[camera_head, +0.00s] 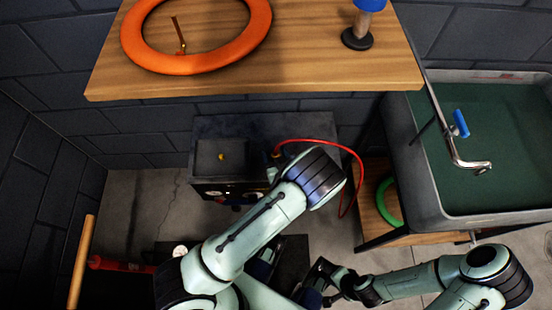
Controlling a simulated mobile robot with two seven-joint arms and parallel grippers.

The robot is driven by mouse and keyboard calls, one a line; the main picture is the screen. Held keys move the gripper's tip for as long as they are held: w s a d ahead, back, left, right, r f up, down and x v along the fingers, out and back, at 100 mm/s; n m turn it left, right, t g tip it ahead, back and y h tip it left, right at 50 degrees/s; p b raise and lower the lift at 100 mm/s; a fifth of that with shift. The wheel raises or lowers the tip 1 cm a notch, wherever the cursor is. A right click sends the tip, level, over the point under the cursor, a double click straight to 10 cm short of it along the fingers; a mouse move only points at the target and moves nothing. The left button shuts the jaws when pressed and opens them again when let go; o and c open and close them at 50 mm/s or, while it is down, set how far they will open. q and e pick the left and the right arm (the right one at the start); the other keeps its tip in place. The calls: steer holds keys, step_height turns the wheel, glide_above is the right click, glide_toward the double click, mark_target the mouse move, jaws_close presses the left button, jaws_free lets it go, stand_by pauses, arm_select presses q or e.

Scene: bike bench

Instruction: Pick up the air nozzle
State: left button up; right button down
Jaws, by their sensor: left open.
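The air nozzle (276,153) is a small dark piece at the end of the red hose, on top of the dark compressor box (322,128). My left arm reaches up from the bottom, and its thick dark joint hides part of the box. My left gripper (270,164) is mostly hidden behind that arm, close to the nozzle; its jaws are open. Whether it touches the nozzle cannot be told. My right gripper (327,277) is low at the bottom centre, away from the nozzle; its fingers are too small and dark to read.
A wooden bench (305,70) with an orange tyre (135,45) and a blue-topped tool (358,38) overhangs the box's far side. A green-filled sink (505,120) stands right. The red hose (350,155) loops right. A wooden-handled tool (80,265) is at lower left.

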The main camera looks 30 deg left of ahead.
arm_select(q)
steer(key=shift+w+a+f, duration=0.15)
steer(key=shift+w+a, duration=0.1)
jaws_close()
steer(key=shift+r, duration=0.2)
